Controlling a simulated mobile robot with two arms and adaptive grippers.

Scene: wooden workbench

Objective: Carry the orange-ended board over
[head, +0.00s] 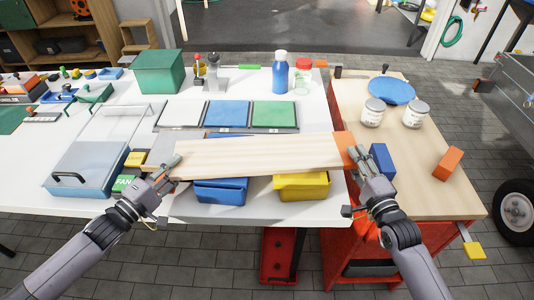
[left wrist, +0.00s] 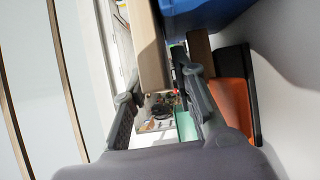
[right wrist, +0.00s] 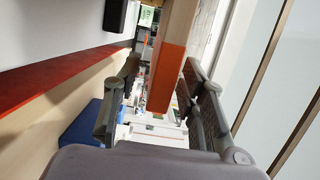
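The long pale wooden board (head: 258,156) lies level across the front of the white table, over a blue bin (head: 221,191) and a yellow bin (head: 302,187). I cannot tell whether it touches them. Its orange end (head: 343,148) is at the right. My left gripper (head: 168,166) is at the plain end; in the left wrist view the board (left wrist: 150,45) sits between open fingers, with a gap on one side. My right gripper (head: 358,160) is at the orange end; in the right wrist view that end (right wrist: 166,78) sits between open fingers, closer to the right one.
A wooden-topped red bench (head: 433,190) stands at the right with jars (head: 373,112), a blue plate (head: 391,91), a blue block (head: 382,160) and an orange block (head: 448,163). A clear-lidded box (head: 85,168) is at the left.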

